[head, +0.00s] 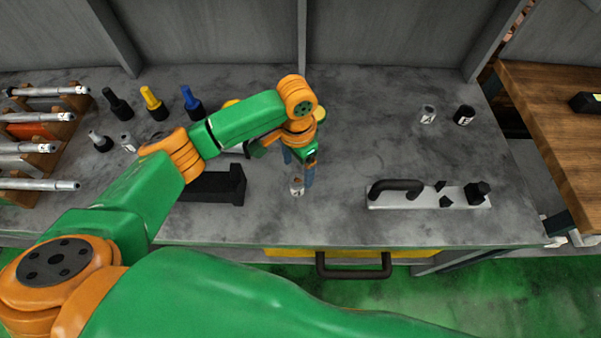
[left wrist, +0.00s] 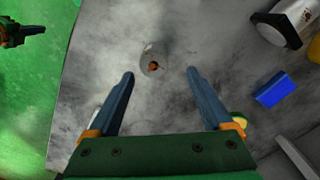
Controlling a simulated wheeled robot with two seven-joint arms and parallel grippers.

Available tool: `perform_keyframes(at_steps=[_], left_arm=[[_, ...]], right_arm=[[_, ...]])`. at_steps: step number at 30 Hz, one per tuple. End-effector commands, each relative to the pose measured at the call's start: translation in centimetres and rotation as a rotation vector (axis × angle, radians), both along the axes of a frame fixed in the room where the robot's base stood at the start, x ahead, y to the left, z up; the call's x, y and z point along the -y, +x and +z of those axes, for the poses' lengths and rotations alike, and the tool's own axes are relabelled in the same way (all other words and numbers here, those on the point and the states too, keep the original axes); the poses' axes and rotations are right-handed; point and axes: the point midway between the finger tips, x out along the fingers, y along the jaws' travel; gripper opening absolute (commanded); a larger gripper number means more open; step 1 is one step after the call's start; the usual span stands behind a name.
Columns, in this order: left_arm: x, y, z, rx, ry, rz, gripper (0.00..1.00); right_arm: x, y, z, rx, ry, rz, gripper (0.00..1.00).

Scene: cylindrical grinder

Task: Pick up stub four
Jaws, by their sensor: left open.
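A small light-grey stub (head: 297,190) stands on the grey bench near its front edge, below my left gripper. Its number cannot be read. In the left wrist view the stub (left wrist: 152,60) shows from above with a brownish mark on top, just beyond the fingertips and roughly between their lines. My left gripper (head: 298,168) is open, its two blue fingers pointing down with nothing held. A light-grey stub (head: 428,115) and a black stub (head: 465,115) stand at the back right, their markings too small to read.
A black block (head: 215,187) lies left of the gripper. A metal plate with a black handle (head: 397,187) lies to the right. Several bottles (head: 153,103) and a rack of metal bars (head: 40,148) are at the left. The bench between the gripper and the plate is clear.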

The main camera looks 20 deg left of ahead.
Motion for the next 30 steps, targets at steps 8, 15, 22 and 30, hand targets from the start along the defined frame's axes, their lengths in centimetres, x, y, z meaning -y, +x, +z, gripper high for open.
perform_keyframes(at_steps=[8,15,22,30], left_arm=[[0.0,-0.5,-4.4,0.001,0.001,-0.001,0.84],[0.1,-0.5,-4.5,0.002,0.0,-0.002,0.73],[0.1,-0.5,-4.5,0.002,0.0,-0.002,0.11],[0.1,-0.5,-4.4,0.003,-0.001,-0.001,0.0]], right_arm=[[0.1,-1.0,0.7,-0.02,-0.003,0.001,0.0],[0.1,-0.5,0.7,-0.009,-0.002,0.001,0.0],[0.1,-0.5,0.7,-0.009,-0.002,0.0,0.0],[0.1,-0.5,0.7,-0.009,-0.002,0.0,0.0]])
